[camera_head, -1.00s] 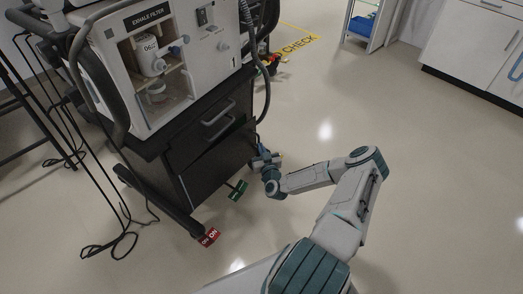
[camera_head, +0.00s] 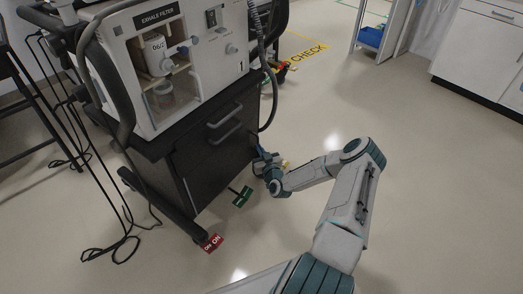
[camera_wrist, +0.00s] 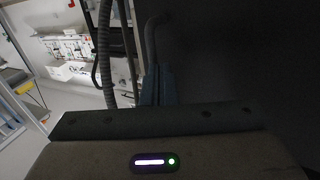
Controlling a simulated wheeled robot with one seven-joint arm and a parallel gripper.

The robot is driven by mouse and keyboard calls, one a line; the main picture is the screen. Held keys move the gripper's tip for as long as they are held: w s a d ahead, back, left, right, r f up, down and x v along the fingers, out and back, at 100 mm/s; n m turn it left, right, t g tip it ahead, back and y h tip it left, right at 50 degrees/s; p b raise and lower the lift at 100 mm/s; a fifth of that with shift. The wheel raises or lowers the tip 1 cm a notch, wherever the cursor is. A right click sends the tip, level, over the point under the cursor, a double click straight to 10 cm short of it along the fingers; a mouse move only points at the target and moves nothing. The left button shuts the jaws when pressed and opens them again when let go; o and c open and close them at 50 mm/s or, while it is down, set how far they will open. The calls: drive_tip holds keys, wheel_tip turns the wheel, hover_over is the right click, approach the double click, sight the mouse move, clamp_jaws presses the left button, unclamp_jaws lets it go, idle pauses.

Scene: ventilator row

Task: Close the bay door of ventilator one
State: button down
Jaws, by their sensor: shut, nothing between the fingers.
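Ventilator one (camera_head: 215,50), a white unit marked 1, stands on a black cart. Its exhale filter opening shows a white canister (camera_head: 155,52). Below, the black cart front (camera_head: 215,165) carries two grey bar handles (camera_head: 224,115); its front panel looks about flush, though its dark edges are hard to make out. My gripper (camera_head: 262,157) is low at the right edge of this front, close to it; contact is unclear. In the wrist view, my blue-grey fingers (camera_wrist: 156,85) are together and empty, beside a dark surface filling the right side.
Black stands and cables (camera_head: 125,245) lie to the left. A hose (camera_head: 271,95) hangs on the cart's right. The floor to the right is clear.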

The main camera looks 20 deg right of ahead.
drive_tip(key=s+p, duration=0.3)
drive_tip(key=s, duration=1)
drive_tip(key=shift+s+f, duration=0.15)
drive_tip(key=shift+s, duration=0.2)
drive_tip(key=a+r+n+g+p, duration=0.2)
drive_tip(key=r+g+p, duration=0.55)
drive_tip(key=r, duration=1.25)
drive_tip(key=a+r+n+g+p, duration=0.2)
drive_tip(key=r+g+p, duration=0.2)
drive_tip(key=r+p, duration=1.2)
drive_tip(key=s+a+r+m+g+p, duration=0.1)
drive_tip(key=s+a+r+p, duration=0.1)
drive_tip(key=s+r, duration=0.6)
drive_tip(key=s+a+r+m+g+p, duration=0.1)
drive_tip(key=s+a+r, duration=0.4)
drive_tip(key=r, duration=1)
drive_tip(key=s+a+r+m+g+p, duration=0.1)
drive_tip(key=s+a+r+p, duration=0.3)
drive_tip(key=s+r, duration=0.7)
drive_tip(key=shift+s+r+m+g+p, duration=0.25)
drive_tip(key=shift+s+m+g+p, duration=0.15)
drive_tip(key=shift+s+m, duration=0.25)
